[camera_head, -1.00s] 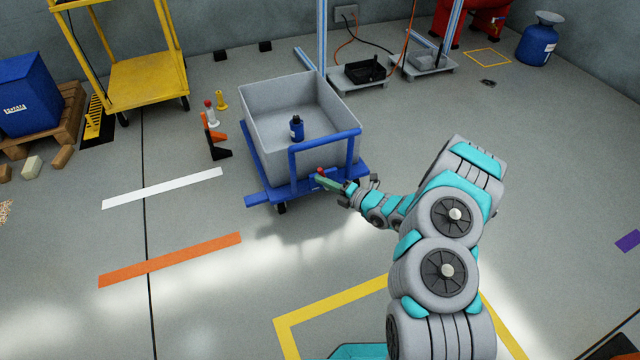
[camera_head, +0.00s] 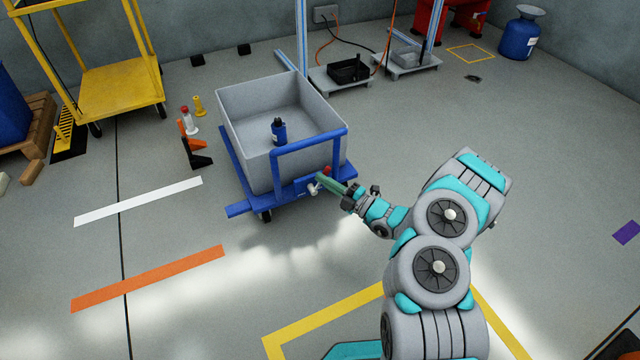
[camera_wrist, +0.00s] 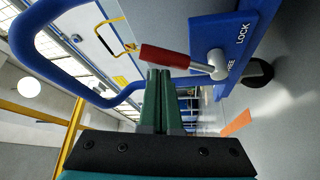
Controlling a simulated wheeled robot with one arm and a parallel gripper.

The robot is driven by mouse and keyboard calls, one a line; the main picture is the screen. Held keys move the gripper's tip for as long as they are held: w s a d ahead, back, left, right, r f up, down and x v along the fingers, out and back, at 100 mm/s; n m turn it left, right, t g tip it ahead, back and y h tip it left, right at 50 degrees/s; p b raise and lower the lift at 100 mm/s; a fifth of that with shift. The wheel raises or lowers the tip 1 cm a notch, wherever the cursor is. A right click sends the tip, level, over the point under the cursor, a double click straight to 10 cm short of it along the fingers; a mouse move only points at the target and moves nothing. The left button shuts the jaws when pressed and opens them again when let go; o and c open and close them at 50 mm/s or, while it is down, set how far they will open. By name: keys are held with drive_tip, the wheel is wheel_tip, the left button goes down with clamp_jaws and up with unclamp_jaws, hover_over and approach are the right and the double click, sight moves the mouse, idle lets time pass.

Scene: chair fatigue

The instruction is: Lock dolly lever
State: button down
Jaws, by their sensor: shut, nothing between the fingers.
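The lever has a red handle (camera_wrist: 165,57) on a metal rod, joined to a round metal pivot (camera_wrist: 217,58) on a blue plate (camera_wrist: 250,25) marked LOCK and FREE. In the head view the red handle (camera_head: 328,170) stands up and leans right from the pivot. The blue dolly (camera_head: 238,210) carries the lever at its near end, under the push bar. My gripper (camera_wrist: 164,72) is shut and empty. Its green fingertips are right beside the red handle; I cannot tell whether they touch. In the head view my gripper (camera_head: 320,178) reaches the plate from the right.
A grey bin (camera_head: 240,135) with a dark blue bottle (camera_head: 279,131) in it sits on the dolly. The blue push bar (camera_head: 310,140) arches above the lever. Small cones and blocks (camera_head: 194,145) stand left of the dolly. The floor in front is clear.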

drive_tip(key=shift+w+d+f, duration=0.1)
drive_tip(key=shift+d, duration=0.2)
drive_tip(key=shift+a, duration=0.1)
idle(0.5)
drive_tip(key=s+d+p, duration=0.2)
drive_tip(key=s+d, duration=0.2)
drive_tip(key=s, duration=0.4)
drive_tip(key=shift+s+d+f, duration=0.15)
drive_tip(key=shift+d+f, duration=0.2)
idle(0.4)
